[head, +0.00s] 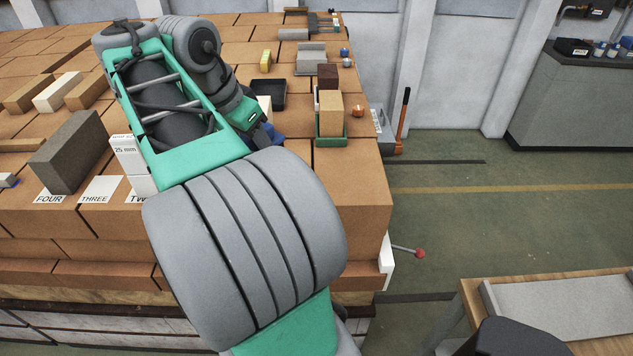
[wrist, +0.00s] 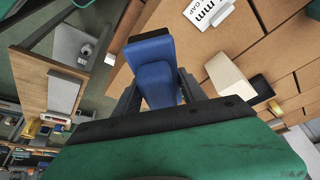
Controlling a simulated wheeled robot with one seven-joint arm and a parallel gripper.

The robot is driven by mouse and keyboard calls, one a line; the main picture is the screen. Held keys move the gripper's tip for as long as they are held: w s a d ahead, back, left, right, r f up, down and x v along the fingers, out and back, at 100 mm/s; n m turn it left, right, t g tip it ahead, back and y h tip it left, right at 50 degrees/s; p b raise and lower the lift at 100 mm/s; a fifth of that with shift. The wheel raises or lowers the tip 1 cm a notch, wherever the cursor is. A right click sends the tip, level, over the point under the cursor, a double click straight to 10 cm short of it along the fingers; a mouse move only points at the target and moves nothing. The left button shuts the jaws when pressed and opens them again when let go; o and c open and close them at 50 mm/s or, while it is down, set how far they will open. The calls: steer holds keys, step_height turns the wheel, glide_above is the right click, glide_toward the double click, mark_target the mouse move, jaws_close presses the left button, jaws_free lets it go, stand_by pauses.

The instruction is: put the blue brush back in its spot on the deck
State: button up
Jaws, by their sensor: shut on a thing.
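The blue brush (wrist: 155,75) is in my gripper (wrist: 160,95), between the two dark fingers in the wrist view. Its blue body is clear there, with a dark band at its far end. In the head view my arm hides most of my gripper, and only a bit of blue brush (head: 277,131) shows beyond it. The deck (head: 362,178) is the wide orange-brown brick top. The brush is over or near its front right part; I cannot tell whether it touches. I cannot make out a marked spot for the brush.
A black tray (head: 270,93) and a green tray (head: 331,140) with a tan brick (head: 331,112) stand close beyond my gripper. A side table (head: 560,305) stands right.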

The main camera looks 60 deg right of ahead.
steer(key=shift+m, duration=0.5)
steer(key=s+d+f+b, duration=0.1)
steer(key=s+d+f, duration=0.1)
steer(key=d+f, duration=0.1)
steer(key=s+d+f+b, duration=0.1)
steer(key=s+d+f, duration=0.2)
steer(key=d, duration=0.2)
steer(key=s+d+f+b, duration=0.1)
steer(key=s+d+f, duration=0.2)
steer(key=d, duration=0.1)
steer(key=shift+d+f, duration=0.3)
steer(key=shift+f, duration=0.1)
step_height(320, 180, down, 3)
steer(key=shift+r+p, duration=0.2)
steer(key=shift+p, duration=0.2)
steer(key=shift+f, duration=0.35)
steer(key=o, duration=1.3)
steer(key=shift+r, duration=0.1)
